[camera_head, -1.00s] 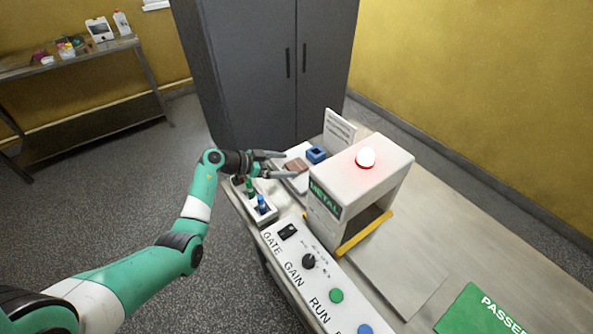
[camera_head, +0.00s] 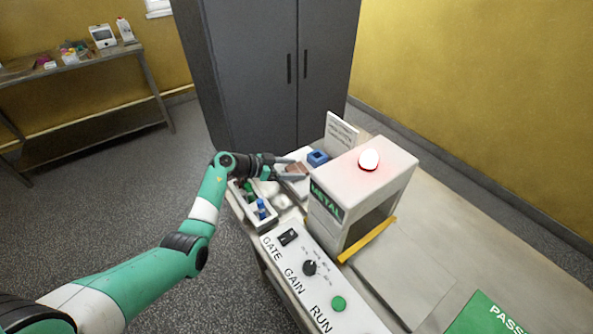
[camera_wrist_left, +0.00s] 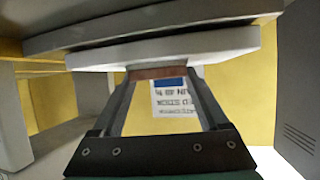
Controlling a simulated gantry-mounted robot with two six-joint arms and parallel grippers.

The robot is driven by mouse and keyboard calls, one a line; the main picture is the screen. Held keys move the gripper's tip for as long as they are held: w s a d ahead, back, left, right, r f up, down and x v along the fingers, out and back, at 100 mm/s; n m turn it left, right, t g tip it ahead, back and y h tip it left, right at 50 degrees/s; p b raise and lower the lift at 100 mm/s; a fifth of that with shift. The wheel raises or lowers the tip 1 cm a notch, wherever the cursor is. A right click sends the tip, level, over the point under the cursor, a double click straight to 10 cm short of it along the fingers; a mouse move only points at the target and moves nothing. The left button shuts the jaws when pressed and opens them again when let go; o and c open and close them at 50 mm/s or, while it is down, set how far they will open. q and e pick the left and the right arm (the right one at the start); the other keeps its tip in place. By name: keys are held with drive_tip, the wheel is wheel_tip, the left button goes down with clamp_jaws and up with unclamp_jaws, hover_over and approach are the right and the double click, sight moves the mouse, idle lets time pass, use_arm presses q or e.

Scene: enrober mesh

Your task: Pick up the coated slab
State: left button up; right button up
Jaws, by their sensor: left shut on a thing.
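The coated slab (camera_head: 296,168), a flat brown piece, is at the far end of the bench beside the blue block. My left gripper (camera_head: 291,169) reaches in from the left and is shut on the slab. In the left wrist view the slab (camera_wrist_left: 152,72) shows as a brown strip between the two fingertips, close to a pale plate (camera_wrist_left: 160,50). I cannot tell whether the slab touches the surface under it. My right gripper is in neither view.
A white METAL detector arch (camera_head: 365,175) with a lit red-white lamp stands just right of the slab. A blue block (camera_head: 317,158) and a white sign (camera_head: 341,132) are behind. A bin of bottles (camera_head: 247,212) and a control panel (camera_head: 297,262) lie along the near left edge.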

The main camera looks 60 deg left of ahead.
sight(293, 170)
use_arm(q)
wheel_tip(293, 170, up, 10)
drive_tip(key=p, duration=0.5)
drive_tip(key=shift+p, duration=0.3)
